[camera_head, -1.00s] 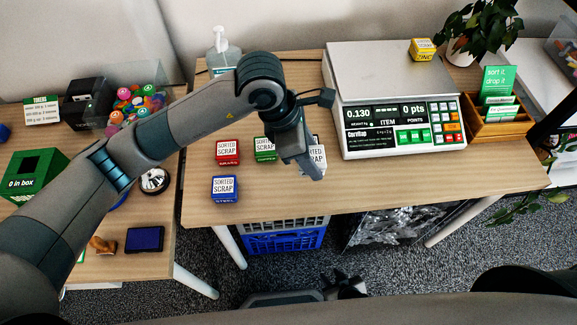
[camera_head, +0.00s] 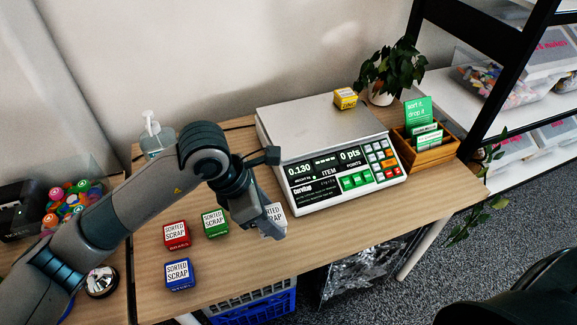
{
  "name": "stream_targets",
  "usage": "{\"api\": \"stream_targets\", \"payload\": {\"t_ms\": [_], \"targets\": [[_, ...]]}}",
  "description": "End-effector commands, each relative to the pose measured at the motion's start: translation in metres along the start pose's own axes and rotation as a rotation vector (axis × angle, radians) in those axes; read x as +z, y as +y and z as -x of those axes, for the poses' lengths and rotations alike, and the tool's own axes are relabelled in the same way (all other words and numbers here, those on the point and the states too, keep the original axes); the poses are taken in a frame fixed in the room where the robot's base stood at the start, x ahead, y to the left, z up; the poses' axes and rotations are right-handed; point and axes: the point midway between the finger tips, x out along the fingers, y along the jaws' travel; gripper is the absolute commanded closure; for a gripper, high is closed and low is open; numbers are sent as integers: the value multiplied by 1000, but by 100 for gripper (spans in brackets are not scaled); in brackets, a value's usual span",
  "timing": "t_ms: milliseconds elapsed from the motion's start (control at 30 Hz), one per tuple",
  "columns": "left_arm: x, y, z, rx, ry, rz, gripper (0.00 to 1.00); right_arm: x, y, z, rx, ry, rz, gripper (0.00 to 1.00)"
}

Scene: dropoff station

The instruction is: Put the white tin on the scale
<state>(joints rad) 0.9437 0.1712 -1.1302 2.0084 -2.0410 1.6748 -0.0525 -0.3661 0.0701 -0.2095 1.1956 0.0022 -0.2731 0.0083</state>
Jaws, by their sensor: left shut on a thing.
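The white tin (camera_head: 279,213) is on the table just left of the scale's front corner, mostly hidden behind my left gripper. My left gripper (camera_head: 273,228) is shut on it; I cannot tell whether the tin is lifted off the table. The scale (camera_head: 300,125) has a wide pale plate and reads 0.130. A yellow tin (camera_head: 345,98) sits at the back right of its plate; the rest of the plate is bare. My right gripper does not show.
Red (camera_head: 176,235), green (camera_head: 215,223) and blue (camera_head: 179,274) tins stand left of my gripper. A wooden card box (camera_head: 428,150) and a plant (camera_head: 392,70) are right of the scale. A pump bottle (camera_head: 156,137) stands behind my arm.

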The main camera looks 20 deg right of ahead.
Motion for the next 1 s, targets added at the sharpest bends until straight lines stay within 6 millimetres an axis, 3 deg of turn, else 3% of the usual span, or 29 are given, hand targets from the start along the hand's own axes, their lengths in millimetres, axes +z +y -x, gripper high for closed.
{"api": "stream_targets", "payload": {"t_ms": [233,467,767,1000], "targets": [[-35,6,7,-57,1,-133,83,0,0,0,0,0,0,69],[-93,13,26,-163,3,-388,83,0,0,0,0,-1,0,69],[-176,13,67,-333,4,-796,83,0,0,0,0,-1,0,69],[-237,4,111,-473,3,-1137,83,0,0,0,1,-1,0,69]]}}
